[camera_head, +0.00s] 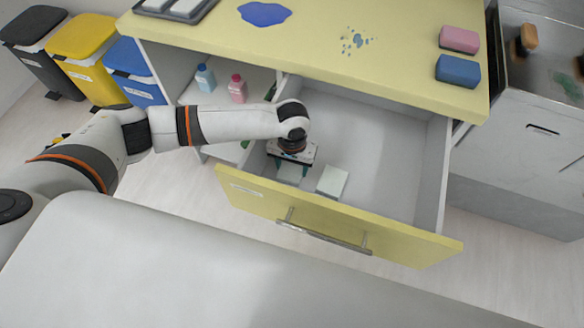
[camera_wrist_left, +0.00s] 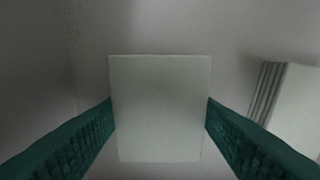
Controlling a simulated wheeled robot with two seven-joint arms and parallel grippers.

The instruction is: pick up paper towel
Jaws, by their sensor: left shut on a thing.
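My left gripper (camera_head: 291,166) reaches down into the open drawer. In the left wrist view its two green fingers (camera_wrist_left: 160,115) are shut on a pale, square paper towel (camera_wrist_left: 160,85), one on each side edge. In the head view this paper towel (camera_head: 289,177) is partly hidden under the gripper. A second pale stack of paper towels (camera_head: 332,181) lies to its right in the drawer; its layered edge shows in the left wrist view (camera_wrist_left: 298,105). I cannot tell whether the held towel touches the drawer floor. My right gripper is not in view.
The yellow-fronted drawer (camera_head: 410,238) is pulled out, with bare floor to the right of the towels. The yellow countertop (camera_head: 310,45) above carries a pink sponge (camera_head: 459,39), a blue sponge (camera_head: 457,70) and blue spills. Two bottles stand on the open shelf (camera_head: 258,80).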

